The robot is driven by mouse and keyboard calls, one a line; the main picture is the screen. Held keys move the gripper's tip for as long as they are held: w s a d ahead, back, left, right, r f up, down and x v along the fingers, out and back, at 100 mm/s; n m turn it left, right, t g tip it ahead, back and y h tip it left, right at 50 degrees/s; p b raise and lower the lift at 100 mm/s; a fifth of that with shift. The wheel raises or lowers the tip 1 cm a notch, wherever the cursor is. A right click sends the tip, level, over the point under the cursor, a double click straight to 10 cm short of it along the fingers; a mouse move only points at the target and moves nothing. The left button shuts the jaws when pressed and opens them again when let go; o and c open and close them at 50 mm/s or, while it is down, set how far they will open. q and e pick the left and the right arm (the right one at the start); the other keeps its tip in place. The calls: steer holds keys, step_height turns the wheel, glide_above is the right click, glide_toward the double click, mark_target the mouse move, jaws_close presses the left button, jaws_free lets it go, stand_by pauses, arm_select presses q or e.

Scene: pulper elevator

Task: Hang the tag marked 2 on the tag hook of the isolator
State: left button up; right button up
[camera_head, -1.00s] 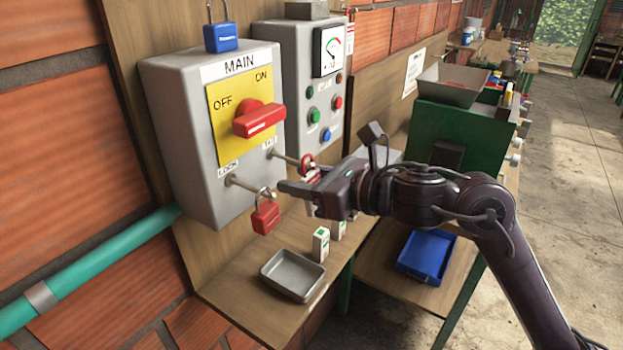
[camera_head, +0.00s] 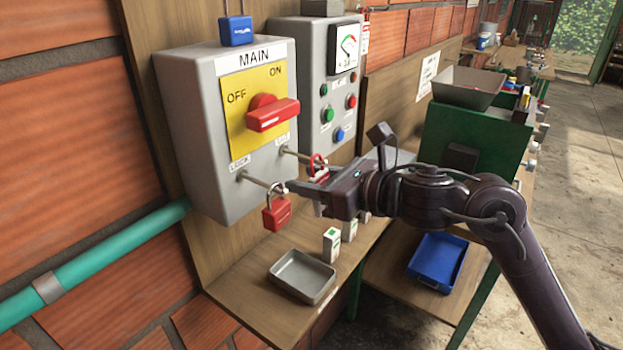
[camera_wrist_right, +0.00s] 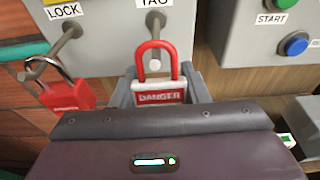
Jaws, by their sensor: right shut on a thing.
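The grey isolator box (camera_head: 205,130) is on the board at left, its red handle (camera_head: 272,115) on a yellow plate. Its tag hook (camera_head: 295,155) is a metal peg; the peg shows under the TAG label in the right wrist view (camera_wrist_right: 155,22). I cannot tell whether the loop is around the peg. No number is readable. My left gripper is out of view.
A red padlock (camera_head: 277,212) hangs from the LOCK peg, close beside my right gripper. A blue padlock (camera_head: 236,31) is above the box. A grey tray (camera_head: 302,277) and small white boxes (camera_head: 331,243) stand on the shelf below. A meter panel (camera_head: 312,75) is behind.

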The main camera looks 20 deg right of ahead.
steer(key=o, duration=1.1)
steer(key=shift+c, duration=0.2)
